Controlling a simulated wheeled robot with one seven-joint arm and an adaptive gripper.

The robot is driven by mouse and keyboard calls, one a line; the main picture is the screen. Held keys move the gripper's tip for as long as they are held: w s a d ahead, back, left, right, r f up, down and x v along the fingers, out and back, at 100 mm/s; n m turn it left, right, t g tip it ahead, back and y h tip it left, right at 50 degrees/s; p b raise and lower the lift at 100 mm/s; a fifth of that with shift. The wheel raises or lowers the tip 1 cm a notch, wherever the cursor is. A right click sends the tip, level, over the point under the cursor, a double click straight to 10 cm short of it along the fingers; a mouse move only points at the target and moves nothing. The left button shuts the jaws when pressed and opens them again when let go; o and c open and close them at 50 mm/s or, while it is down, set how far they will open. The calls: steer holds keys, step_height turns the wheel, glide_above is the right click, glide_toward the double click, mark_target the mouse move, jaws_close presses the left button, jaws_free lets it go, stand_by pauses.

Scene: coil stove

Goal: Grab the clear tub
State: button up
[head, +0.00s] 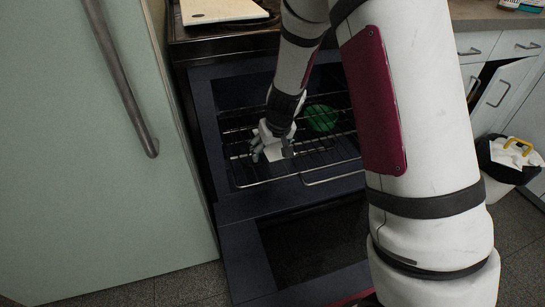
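My gripper (272,153) reaches down into the open oven, just above or at the wire rack. Its fingers are spread apart, with a small pale patch between them. I cannot tell whether that patch is part of the gripper or a thing between the fingers. A round green object (321,118) rests on the rack, behind and to the right of my gripper and apart from it. No clear tub can be made out with certainty; the green object could be its lid or another item.
The oven door (235,253) hangs open below the rack (325,165). A pale fridge-like door with a long handle (123,85) stands close on the left. A board (222,11) lies on the stove top. A bin (506,162) and an open drawer or cabinet door stand at right.

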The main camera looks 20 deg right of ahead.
steer(key=c, duration=1.2)
steer(key=shift+r, duration=0.15)
